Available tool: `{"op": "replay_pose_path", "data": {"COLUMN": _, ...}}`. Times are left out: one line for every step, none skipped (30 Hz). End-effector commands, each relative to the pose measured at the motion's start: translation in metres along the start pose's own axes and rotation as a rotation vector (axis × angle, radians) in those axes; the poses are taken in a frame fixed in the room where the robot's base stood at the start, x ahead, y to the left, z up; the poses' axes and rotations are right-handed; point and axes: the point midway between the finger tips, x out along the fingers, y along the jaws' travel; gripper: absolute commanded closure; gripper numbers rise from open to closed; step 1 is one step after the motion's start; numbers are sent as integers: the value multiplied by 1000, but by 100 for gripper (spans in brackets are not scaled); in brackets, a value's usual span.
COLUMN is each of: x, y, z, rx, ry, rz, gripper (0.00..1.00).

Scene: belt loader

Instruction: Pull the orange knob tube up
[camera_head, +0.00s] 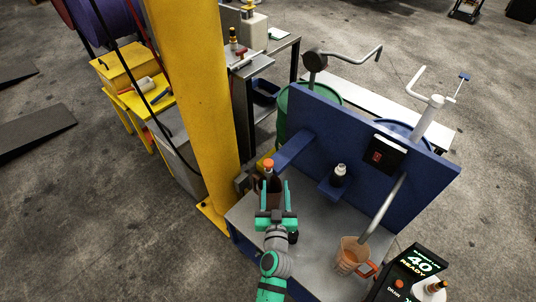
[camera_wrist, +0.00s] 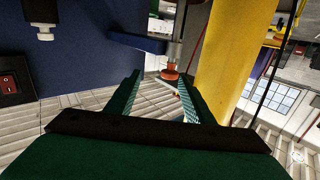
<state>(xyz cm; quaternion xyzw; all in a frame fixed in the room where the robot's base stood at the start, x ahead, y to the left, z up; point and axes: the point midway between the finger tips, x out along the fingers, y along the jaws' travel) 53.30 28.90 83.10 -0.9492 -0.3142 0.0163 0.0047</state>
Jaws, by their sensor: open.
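The orange knob (camera_head: 268,163) tops a dark upright tube (camera_head: 273,187) near the left end of the blue panel. In the wrist view, which looks upside down, the orange knob (camera_wrist: 171,73) sits at the end of a grey tube (camera_wrist: 174,52) beside a blue bracket (camera_wrist: 138,42). My gripper (camera_head: 273,182) is open, with its green fingers pointing toward the tube. In the wrist view my gripper (camera_wrist: 160,74) has the knob between its fingertips in the picture, nearer the right finger. The knob seems to lie beyond the tips; no contact is visible.
A yellow post (camera_head: 187,90) stands close on the left. The blue panel (camera_head: 350,130) rises behind the grey table (camera_head: 320,225).

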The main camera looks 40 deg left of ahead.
Motion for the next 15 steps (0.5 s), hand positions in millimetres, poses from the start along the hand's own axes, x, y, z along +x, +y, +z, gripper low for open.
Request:
{"op": "replay_pose_path", "data": {"x": 12, "y": -6, "z": -6, "rx": -7, "ry": 11, "rz": -23, "gripper": 52}}
{"op": "replay_pose_path", "data": {"x": 17, "y": -9, "z": -9, "rx": -10, "ry": 15, "rz": -35, "gripper": 52}}
{"op": "replay_pose_path", "data": {"x": 22, "y": -13, "z": -12, "rx": -13, "ry": 19, "rz": -47, "gripper": 52}}
{"op": "replay_pose_path", "data": {"x": 25, "y": -14, "z": -14, "rx": -16, "ry": 22, "rz": -54, "gripper": 52}}
{"op": "replay_pose_path", "data": {"x": 28, "y": -16, "z": -16, "rx": -18, "ry": 25, "rz": -60, "gripper": 52}}
{"op": "replay_pose_path", "data": {"x": 31, "y": -17, "z": -17, "rx": -19, "ry": 26, "rz": -65, "gripper": 52}}
{"op": "replay_pose_path", "data": {"x": 33, "y": -18, "z": -17, "rx": -20, "ry": 27, "rz": -67, "gripper": 52}}
{"op": "replay_pose_path", "data": {"x": 35, "y": -18, "z": -18, "rx": -20, "ry": 28, "rz": -69, "gripper": 52}}
{"op": "replay_pose_path", "data": {"x": 38, "y": -19, "z": -18, "rx": -21, "ry": 29, "rz": -70, "gripper": 52}}
{"op": "replay_pose_path", "data": {"x": 41, "y": -19, "z": -19, "rx": -22, "ry": 29, "rz": -70, "gripper": 52}}
{"op": "replay_pose_path", "data": {"x": 44, "y": -19, "z": -19, "rx": -21, "ry": 29, "rz": -69, "gripper": 52}}
{"op": "replay_pose_path", "data": {"x": 48, "y": -20, "z": -18, "rx": -20, "ry": 29, "rz": -70, "gripper": 52}}
{"op": "replay_pose_path", "data": {"x": 53, "y": -20, "z": -19, "rx": -21, "ry": 29, "rz": -70, "gripper": 52}}
{"op": "replay_pose_path", "data": {"x": 58, "y": -20, "z": -19, "rx": -23, "ry": 29, "rz": -70, "gripper": 52}}
{"op": "replay_pose_path", "data": {"x": 64, "y": -20, "z": -19, "rx": -22, "ry": 29, "rz": -70, "gripper": 52}}
